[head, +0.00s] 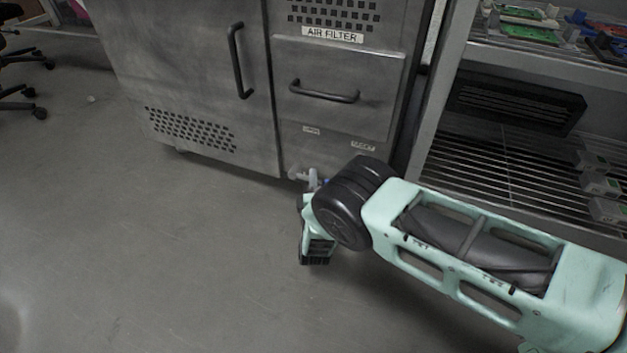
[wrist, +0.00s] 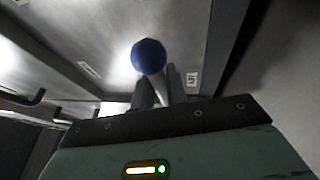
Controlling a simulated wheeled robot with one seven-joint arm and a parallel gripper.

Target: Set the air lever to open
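The air lever shows as a round blue knob (wrist: 149,57) in the wrist view, in front of the grey metal cabinet's lower panel. In the head view only a small bit of blue (head: 326,182) shows beside my gripper (head: 311,179), and my wrist hides most of the lever. In the wrist view my gripper's two fingers (wrist: 160,88) point at the knob, with the left fingertip right by it. A narrow gap shows between the fingers. I cannot tell whether they grip the lever. Two small labels, left (head: 311,130) and right (head: 362,146), sit above it, too small to read surely.
The cabinet has a drawer (head: 340,85) with a dark handle under an "AIR FILTER" label (head: 332,34), and a door (head: 190,70) at left. A wire shelf rack (head: 500,155) stands close at right.

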